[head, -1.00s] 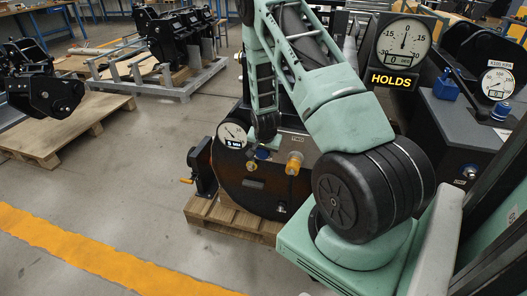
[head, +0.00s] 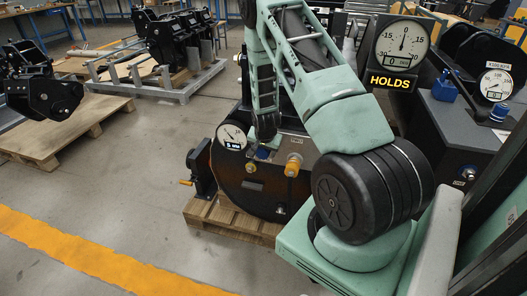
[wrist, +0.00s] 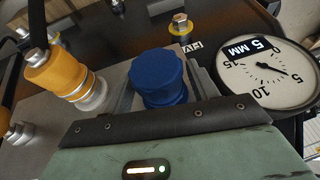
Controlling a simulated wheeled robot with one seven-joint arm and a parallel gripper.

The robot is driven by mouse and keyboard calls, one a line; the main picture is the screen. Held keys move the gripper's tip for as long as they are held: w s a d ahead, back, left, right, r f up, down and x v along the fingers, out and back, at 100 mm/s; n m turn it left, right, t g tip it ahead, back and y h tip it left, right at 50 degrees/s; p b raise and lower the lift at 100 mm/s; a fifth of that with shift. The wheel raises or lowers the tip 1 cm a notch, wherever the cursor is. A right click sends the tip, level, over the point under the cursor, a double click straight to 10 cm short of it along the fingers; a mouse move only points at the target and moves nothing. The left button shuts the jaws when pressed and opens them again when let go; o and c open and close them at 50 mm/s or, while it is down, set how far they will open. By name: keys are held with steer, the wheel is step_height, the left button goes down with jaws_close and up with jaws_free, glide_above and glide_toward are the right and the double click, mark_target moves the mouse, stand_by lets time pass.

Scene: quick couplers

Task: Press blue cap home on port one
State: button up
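The blue cap (wrist: 158,80) stands in the middle of the wrist view, between the two grey fingers of my gripper (wrist: 160,92), which lie close against its sides. In the head view the blue cap (head: 263,154) shows small on the front of the dark round machine, just under my gripper (head: 265,132). The port behind the cap is hidden. A white dial (wrist: 265,72) beside the cap carries a "5 MM" tag; it also shows in the head view (head: 231,136). A big dial (head: 402,42) reads about 0 over a lit "HOLDS" sign.
An orange cap (wrist: 62,80) on a silver fitting sits left of the blue cap; it also shows in the head view (head: 292,166). A brass-coloured fitting (wrist: 180,24) stands beyond the cap. A black crank bracket (head: 200,168) is left of the machine.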

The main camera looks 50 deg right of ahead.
steer(key=shift+o, duration=0.6)
steer(key=v, duration=1.7)
steer(key=shift+r+p, duration=0.2)
steer(key=shift+p, duration=0.15)
steer(key=shift+a, duration=0.1)
